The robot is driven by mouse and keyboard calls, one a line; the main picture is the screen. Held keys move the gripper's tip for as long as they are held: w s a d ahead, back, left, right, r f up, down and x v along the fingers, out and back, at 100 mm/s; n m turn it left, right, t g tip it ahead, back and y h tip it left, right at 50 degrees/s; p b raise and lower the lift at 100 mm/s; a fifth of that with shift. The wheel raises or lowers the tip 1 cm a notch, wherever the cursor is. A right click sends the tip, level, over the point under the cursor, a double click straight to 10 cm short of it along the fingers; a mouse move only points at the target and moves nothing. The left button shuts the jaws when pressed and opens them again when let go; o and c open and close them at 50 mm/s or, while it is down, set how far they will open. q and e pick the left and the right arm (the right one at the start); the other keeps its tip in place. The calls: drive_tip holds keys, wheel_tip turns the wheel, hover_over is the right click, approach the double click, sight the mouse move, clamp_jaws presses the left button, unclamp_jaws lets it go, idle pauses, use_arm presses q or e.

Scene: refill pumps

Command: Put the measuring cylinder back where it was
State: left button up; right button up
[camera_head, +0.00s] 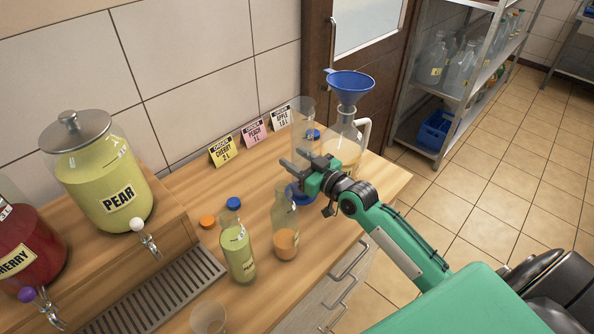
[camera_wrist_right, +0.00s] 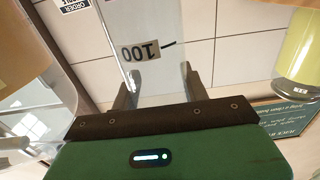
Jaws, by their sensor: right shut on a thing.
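The measuring cylinder (camera_head: 303,135) is clear, tall and upright, with a blue base (camera_head: 298,196), at the right part of the wooden counter. My right gripper (camera_head: 302,162) is shut around its body. In the right wrist view the cylinder (camera_wrist_right: 146,75) stands between the two dark fingers (camera_wrist_right: 156,88), and a "100" mark shows on it. I cannot tell whether its base touches the counter. My left gripper is not in view.
A jug (camera_head: 341,142) with a blue funnel (camera_head: 352,88) stands just behind the cylinder. Two bottles, one amber-filled (camera_head: 286,242) and one green (camera_head: 238,252), stand to its front left. Order cards (camera_head: 254,132) line the wall. A pear dispenser (camera_head: 105,190) stands left.

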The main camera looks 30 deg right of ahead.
wheel_tip(320, 180, down, 4)
drive_tip(key=shift+f, duration=0.2)
drive_tip(key=o, duration=1.3)
drive_tip(key=shift+f, duration=0.1)
drive_tip(key=shift+b+v, duration=1.4)
drive_tip(key=shift+v, duration=4.6)
